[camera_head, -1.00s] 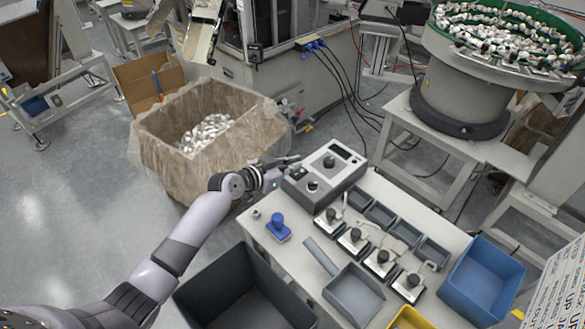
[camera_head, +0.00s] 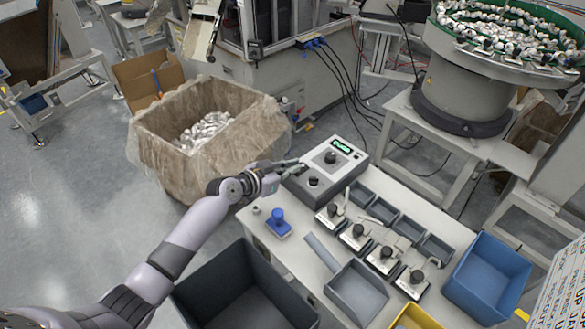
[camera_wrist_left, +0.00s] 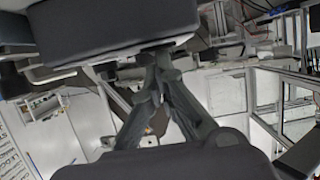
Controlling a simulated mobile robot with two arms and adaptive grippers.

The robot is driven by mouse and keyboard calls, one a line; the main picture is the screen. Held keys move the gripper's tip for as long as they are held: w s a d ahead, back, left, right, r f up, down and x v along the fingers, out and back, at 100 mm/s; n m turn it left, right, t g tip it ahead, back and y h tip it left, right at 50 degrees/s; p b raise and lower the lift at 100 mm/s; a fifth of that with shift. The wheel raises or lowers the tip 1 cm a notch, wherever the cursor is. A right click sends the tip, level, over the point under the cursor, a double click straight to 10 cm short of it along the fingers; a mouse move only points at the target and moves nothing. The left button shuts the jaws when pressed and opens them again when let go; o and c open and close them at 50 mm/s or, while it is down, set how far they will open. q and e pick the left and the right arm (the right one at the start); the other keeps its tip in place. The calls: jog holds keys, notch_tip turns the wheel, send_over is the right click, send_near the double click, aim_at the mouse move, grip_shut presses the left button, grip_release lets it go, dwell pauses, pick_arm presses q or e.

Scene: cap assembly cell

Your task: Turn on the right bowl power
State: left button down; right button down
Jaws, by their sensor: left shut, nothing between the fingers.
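The grey control box (camera_head: 327,172) stands at the back left of the white table, with knobs on its sloped top. Its small display (camera_head: 342,146) glows green. The right bowl feeder (camera_head: 475,75), a grey drum with a green-rimmed bowl full of white parts, stands at the upper right. My left gripper (camera_head: 297,166) is shut and empty, with its fingertips at the left edge of the control box, near its switch; I cannot tell if they touch it. In the left wrist view the fingers (camera_wrist_left: 162,62) meet at their tips by a dark box-like body. My right gripper does not show.
A plastic-lined carton (camera_head: 160,150) with white parts stands behind my left arm. The table holds a blue-handled stamp-like tool (camera_head: 278,224), several small fixtures (camera_head: 355,237), grey trays (camera_head: 357,292) and a blue bin (camera_head: 487,279). A dark bin (camera_head: 190,300) is at the front.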

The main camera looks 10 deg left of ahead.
pick_arm(q)
jog(key=shift+r, duration=0.1)
jog(key=shift+r+p, duration=0.55)
jog(key=shift+r, duration=0.15)
